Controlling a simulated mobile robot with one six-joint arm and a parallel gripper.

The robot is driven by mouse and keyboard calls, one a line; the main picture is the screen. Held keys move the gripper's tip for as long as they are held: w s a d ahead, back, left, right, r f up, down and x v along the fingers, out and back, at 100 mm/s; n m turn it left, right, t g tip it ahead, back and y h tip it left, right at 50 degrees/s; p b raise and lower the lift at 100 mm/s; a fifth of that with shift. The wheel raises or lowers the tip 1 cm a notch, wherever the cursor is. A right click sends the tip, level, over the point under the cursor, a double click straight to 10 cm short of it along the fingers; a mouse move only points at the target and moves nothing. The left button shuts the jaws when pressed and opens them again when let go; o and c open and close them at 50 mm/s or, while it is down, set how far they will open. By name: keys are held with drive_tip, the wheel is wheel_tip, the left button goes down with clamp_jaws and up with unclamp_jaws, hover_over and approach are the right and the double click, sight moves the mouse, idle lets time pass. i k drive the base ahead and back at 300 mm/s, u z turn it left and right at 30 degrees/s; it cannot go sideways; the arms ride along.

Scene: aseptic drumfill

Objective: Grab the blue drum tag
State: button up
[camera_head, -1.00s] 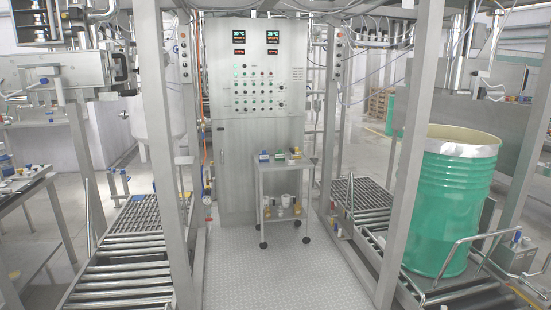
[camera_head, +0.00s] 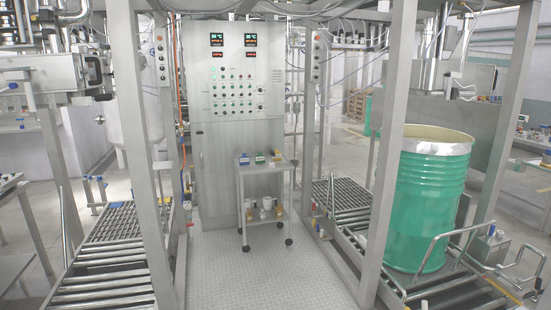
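A small blue item (camera_head: 244,159) sits at the left of the top shelf of a steel cart (camera_head: 267,170). It may be the blue drum tag, but it is too small to tell. A green item (camera_head: 261,158) and a yellow item (camera_head: 276,156) sit to its right on the same shelf. My gripper is not in view.
The cart stands before a steel control cabinet (camera_head: 212,160). Roller conveyors run along the left (camera_head: 105,280) and right (camera_head: 335,240). A green drum (camera_head: 431,205) stands on the right one. Steel posts flank the clear plate floor (camera_head: 250,275) between them.

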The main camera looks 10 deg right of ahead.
sight(245, 160)
drive_tip(key=z, duration=0.25)
drive_tip(key=k, duration=0.9)
drive_tip(key=z, duration=0.55)
drive_tip(key=k, duration=0.5)
drive_tip(key=z, duration=0.2)
drive_tip(key=i, duration=1.5)
drive_tip(key=u, duration=0.25)
drive_tip(key=i, duration=1.85)
drive_tip(key=u, duration=0.25)
